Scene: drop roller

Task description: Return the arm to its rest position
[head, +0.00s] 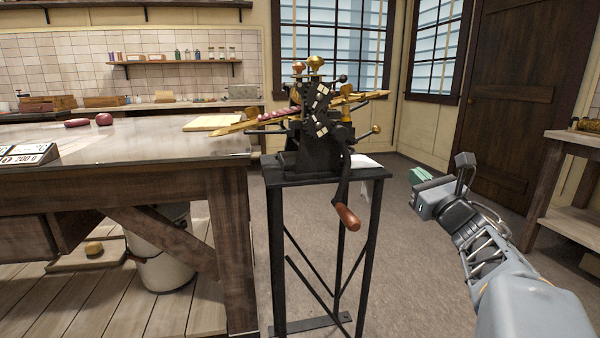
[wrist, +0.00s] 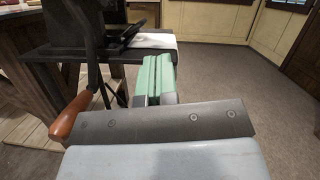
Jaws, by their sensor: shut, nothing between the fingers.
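My gripper (head: 420,175) is at the right of the head view, with my arm reaching up from the lower right corner. Its green fingers are together and hold nothing. In the wrist view the green fingers (wrist: 157,76) lie side by side, over the floor and close to the stand's top in the picture. The black drop roller machine (head: 318,130) stands to the left of my gripper in the head view. Its crank with a wooden handle (head: 346,216) hangs down in front. The handle also shows at the left of the wrist view (wrist: 70,116), apart from the fingers.
The machine sits on a tall black metal stand (head: 278,250). A large workbench (head: 150,150) fills the left, with a white bucket (head: 163,262) beneath. A wooden table (head: 573,140) is at the far right. The grey floor (head: 410,290) between stand and table is open.

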